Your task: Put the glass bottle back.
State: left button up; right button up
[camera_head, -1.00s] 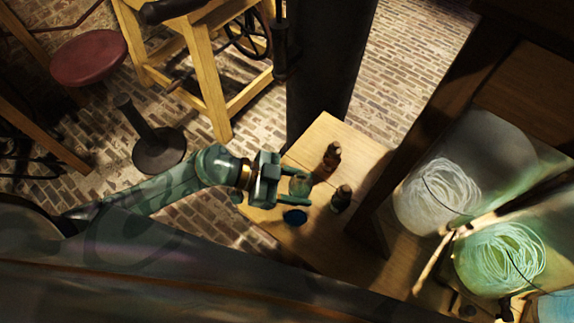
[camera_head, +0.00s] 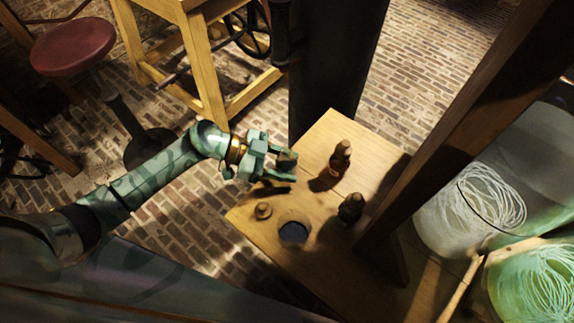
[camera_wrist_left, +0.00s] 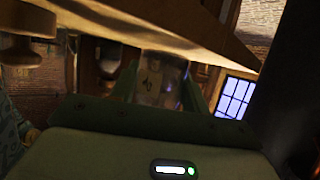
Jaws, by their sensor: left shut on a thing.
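The glass bottle (camera_wrist_left: 160,80) is clear and sits between my left gripper's fingers in the wrist view, with the room showing through it. In the head view it is a small greyish shape (camera_head: 287,160) at the fingertips. My left gripper (camera_head: 284,167) is shut on it, apparently above the left part of the wooden table (camera_head: 318,270). A dark round disc or recess (camera_head: 293,232) lies in the tabletop, apart from the bottle. The bottle's base is hard to make out. My right gripper is out of view.
A brown bottle (camera_head: 341,160) and a darker bottle (camera_head: 350,209) stand on the table right of my gripper. A small wooden knob (camera_head: 263,210) is near the left edge. A dark post (camera_head: 330,70) and a wooden beam (camera_head: 465,120) flank the table.

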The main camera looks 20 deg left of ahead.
pick_arm(q)
jog(key=shift+f, duration=0.45)
jog(key=o, duration=1)
jog(key=shift+o, duration=0.2)
